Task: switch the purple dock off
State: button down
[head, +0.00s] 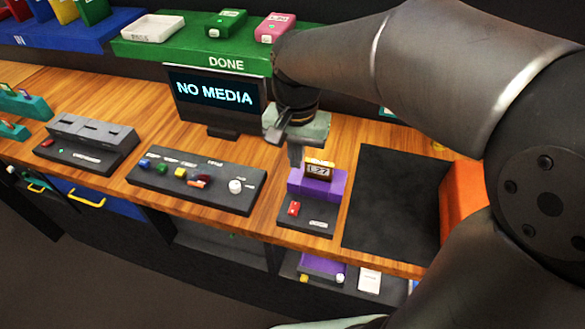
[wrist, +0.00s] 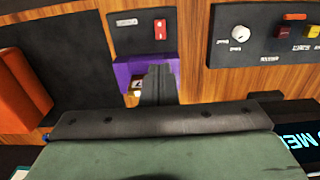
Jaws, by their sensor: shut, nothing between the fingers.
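The purple dock (head: 330,185) stands at the back of a small dark base (head: 318,222) on the wooden counter. A yellow-topped cartridge (head: 319,171) with a dark label, apparently "L27", sits in it. A red rocker switch (head: 293,208) is on the base in front of the dock; which way it is set I cannot tell. In the wrist view, the switch (wrist: 160,29) shows beyond the dock (wrist: 123,71). My gripper (head: 295,160) is shut and empty, pointing down close to the dock's left part. Its fingers (wrist: 158,84) hide part of the dock; contact is unclear.
A panel with coloured buttons and a white knob (head: 235,186) lies to the left. A "NO MEDIA" screen (head: 214,95) stands behind. A dark mat (head: 395,205) and an orange block (head: 462,195) are to the right. A green "DONE" shelf (head: 190,52) is at the back.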

aim_at(295, 205)
dwell(0.3)
notch_tip(295, 205, down, 14)
jog(key=shift+f+p, duration=0.1)
jog(key=shift+p, duration=0.65)
